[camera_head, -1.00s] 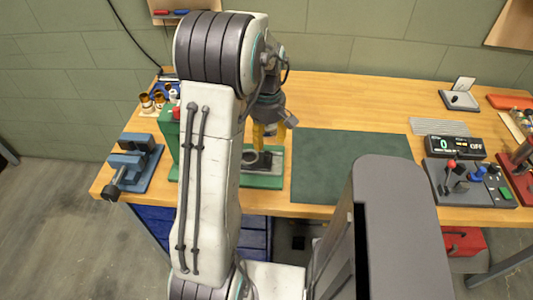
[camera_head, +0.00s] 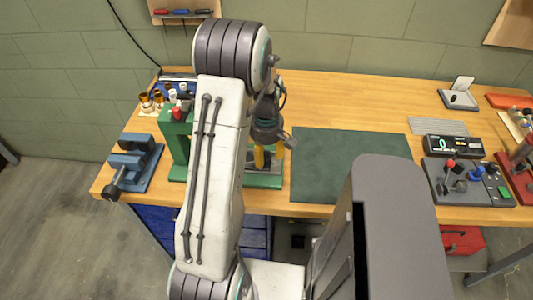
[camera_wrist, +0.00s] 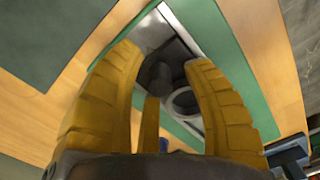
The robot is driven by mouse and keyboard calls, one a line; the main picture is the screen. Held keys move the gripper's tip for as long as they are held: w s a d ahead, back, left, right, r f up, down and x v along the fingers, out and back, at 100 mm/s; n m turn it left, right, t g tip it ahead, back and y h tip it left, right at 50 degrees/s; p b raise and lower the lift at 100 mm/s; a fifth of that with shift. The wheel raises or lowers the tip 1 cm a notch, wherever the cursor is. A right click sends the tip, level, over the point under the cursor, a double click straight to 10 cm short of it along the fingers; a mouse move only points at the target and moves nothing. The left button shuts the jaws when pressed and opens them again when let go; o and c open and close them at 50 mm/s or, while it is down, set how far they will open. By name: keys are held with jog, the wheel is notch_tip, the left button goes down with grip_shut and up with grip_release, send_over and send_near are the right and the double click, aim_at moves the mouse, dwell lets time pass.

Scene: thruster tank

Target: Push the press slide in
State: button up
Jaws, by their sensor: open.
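The green press (camera_head: 177,142) stands on the left of the bench, partly hidden behind my arm. Its green base (camera_head: 263,181) extends to the right of my arm. In the wrist view, a bare metal slide (camera_wrist: 150,31) lies on the green base (camera_wrist: 222,50). It carries a grey ring (camera_wrist: 184,101) and a dark upright knob or post (camera_wrist: 158,76). My gripper (camera_head: 269,158) points down over the slide end of the base. Its yellow fingers are open, with the knob and ring showing between them in the wrist view (camera_wrist: 163,60). I cannot tell whether they touch.
A blue vise (camera_head: 135,163) stands left of the press. A dark green mat (camera_head: 345,160) lies close on the right, bare. A control box with joysticks (camera_head: 468,182) stands further right. Small bottles (camera_head: 152,100) stand behind the press.

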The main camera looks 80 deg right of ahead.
grip_shut()
dwell(0.5)
